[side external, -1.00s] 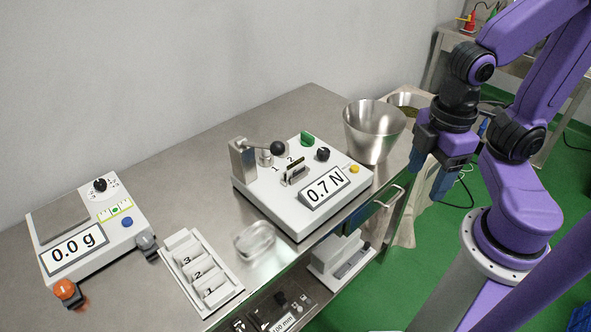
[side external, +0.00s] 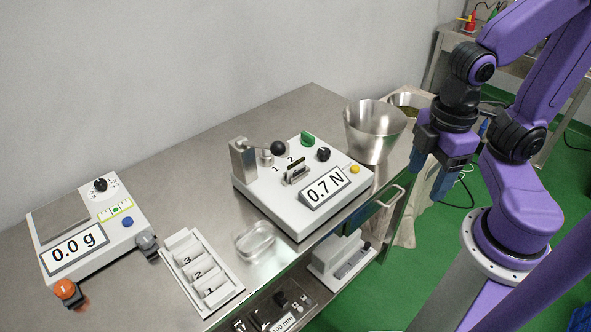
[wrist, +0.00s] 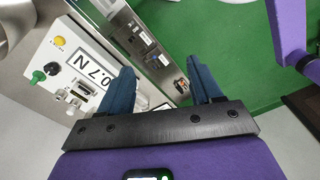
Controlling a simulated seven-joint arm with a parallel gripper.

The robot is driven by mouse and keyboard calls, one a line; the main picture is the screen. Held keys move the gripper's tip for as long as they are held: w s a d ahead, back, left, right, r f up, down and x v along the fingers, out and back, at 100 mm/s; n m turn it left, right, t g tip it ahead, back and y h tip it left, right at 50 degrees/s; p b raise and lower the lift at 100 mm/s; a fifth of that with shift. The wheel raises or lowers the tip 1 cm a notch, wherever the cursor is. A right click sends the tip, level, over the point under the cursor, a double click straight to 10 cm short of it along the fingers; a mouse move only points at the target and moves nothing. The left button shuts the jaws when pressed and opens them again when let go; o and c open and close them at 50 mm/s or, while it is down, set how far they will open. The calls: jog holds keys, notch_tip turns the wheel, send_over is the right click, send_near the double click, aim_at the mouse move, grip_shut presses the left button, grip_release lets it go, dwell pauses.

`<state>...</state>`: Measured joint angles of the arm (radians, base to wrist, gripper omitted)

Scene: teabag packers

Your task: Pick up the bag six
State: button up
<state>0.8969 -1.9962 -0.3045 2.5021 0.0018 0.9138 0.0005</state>
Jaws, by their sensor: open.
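No bag marked six can be made out in either view. A white slotted rack (side external: 185,243) near the table's front edge shows the numbers 1, 2 and 3 on its sections; whether bags stand in it is too small to tell. My gripper (side external: 432,178) is open and empty, off the right end of the table beside the steel funnel-shaped bowl (side external: 374,130). In the wrist view my gripper (wrist: 161,78) shows two blue fingers spread apart with nothing between them.
A tester reading 0.7 N (side external: 324,188) with a lever stands mid-table. A scale reading 0.0 g (side external: 122,232) stands at the left. A clear dish (side external: 255,240) lies between the rack and tester. Green floor (side external: 440,245) is open below.

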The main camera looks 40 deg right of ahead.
jog(key=o, duration=0.7)
jog(key=w+a+f+m+y, duration=0.1)
jog(key=a+f+m+y, duration=0.2)
jog(key=a+f, duration=0.35)
jog(key=m+t+h, duration=0.3)
jog(key=m+t, duration=0.7)
jog(key=t, duration=0.3)
send_near(297, 163)
jog(key=shift+f+x, duration=0.2)
jog(key=shift+x, duration=4.95)
